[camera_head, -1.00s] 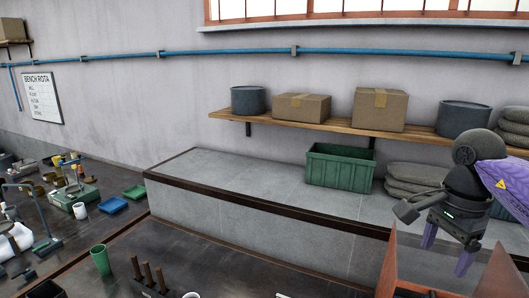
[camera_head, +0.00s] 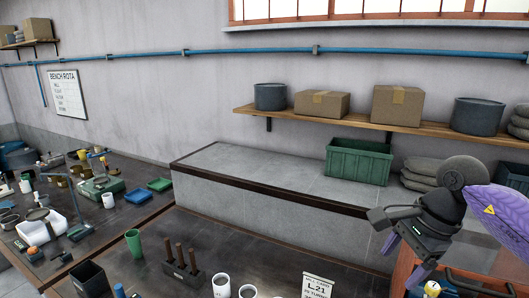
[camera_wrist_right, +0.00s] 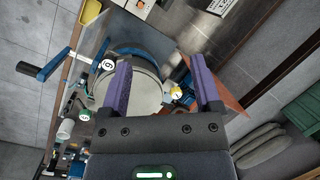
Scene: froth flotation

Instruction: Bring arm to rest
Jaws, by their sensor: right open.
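My right gripper (camera_head: 404,261) is at the right of the head view, its purple fingers apart and pointing down, with nothing between them. It hangs beside a red-brown panel (camera_head: 480,285), which partly hides behind it. In the right wrist view my right gripper (camera_wrist_right: 158,66) shows its two fingers spread in front of a round metal vessel (camera_wrist_right: 147,92) with a blue rim. I cannot tell the distance between them. My left gripper is in neither view.
A dark bench holds a green cup (camera_head: 134,243), a rack of wooden-handled tools (camera_head: 183,268), white cups and a label card (camera_head: 317,286). A grey ledge carries a green crate (camera_head: 357,163) and sacks.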

